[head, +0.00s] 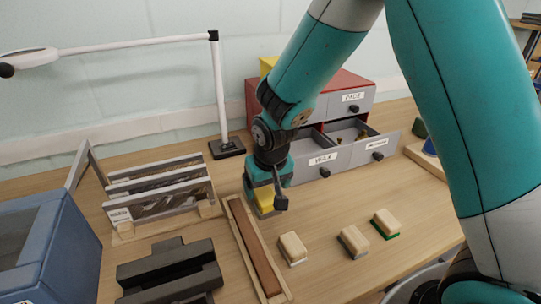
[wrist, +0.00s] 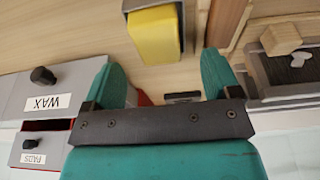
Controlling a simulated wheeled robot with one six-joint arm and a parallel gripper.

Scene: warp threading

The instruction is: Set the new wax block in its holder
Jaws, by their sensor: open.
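In the head view the yellow block (head: 264,203) is partly hidden by my gripper.
The long tray (head: 238,245) holds a brown strip. Black blocks (head: 172,268) and a rack of frames (head: 160,192) stand left. Wood-topped blocks (head: 292,248) stand front right. A cabinet (head: 378,88) with open drawers, one labelled WAX (head: 322,160), stands behind. A lamp (head: 219,95) rises at the back.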

